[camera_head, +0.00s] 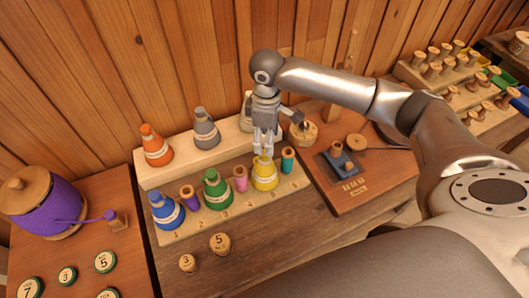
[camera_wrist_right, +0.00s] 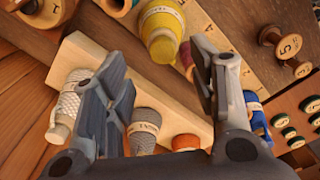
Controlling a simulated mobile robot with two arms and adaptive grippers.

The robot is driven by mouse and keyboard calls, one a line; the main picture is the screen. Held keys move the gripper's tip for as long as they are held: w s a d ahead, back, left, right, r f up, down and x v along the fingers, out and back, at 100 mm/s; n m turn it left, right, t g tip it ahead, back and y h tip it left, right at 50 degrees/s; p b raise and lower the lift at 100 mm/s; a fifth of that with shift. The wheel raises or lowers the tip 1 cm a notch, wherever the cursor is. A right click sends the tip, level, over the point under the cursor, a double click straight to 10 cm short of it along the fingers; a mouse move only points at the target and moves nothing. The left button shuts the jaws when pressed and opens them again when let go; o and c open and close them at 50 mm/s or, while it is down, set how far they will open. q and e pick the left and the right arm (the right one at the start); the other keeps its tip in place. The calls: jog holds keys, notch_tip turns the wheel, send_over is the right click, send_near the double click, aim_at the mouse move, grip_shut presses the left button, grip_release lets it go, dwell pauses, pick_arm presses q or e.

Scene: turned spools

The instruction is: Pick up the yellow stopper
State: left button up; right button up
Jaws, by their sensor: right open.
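The yellow stopper (camera_head: 264,178) is a cone-shaped piece with a pale label band. It stands in the front row of the stepped wooden rack (camera_head: 235,211), near number 5. My right gripper (camera_head: 263,152) points down just above its narrow top, which the fingertips partly hide. My left gripper is not in view.
Close neighbours are a green cone (camera_head: 216,190), a pink spool (camera_head: 240,178) and a teal spool (camera_head: 288,160). A blue cone (camera_head: 165,210) stands further left. Orange (camera_head: 155,146) and grey (camera_head: 206,130) cones stand on the raised back step. Wooden pieces (camera_head: 219,242) lie in front.

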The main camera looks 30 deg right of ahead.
aim_at(265, 156)
jog(key=shift+a+f+p, duration=0.1)
jog(key=shift+f+p, duration=0.3)
jog(key=shift+f, duration=0.2)
jog(key=f, duration=0.2)
jog(key=f+p, duration=0.1)
jog(key=shift+a+f, duration=0.2)
jog(key=shift+f, duration=0.55)
jog(key=shift+c, duration=0.3)
jog(key=c, duration=0.8)
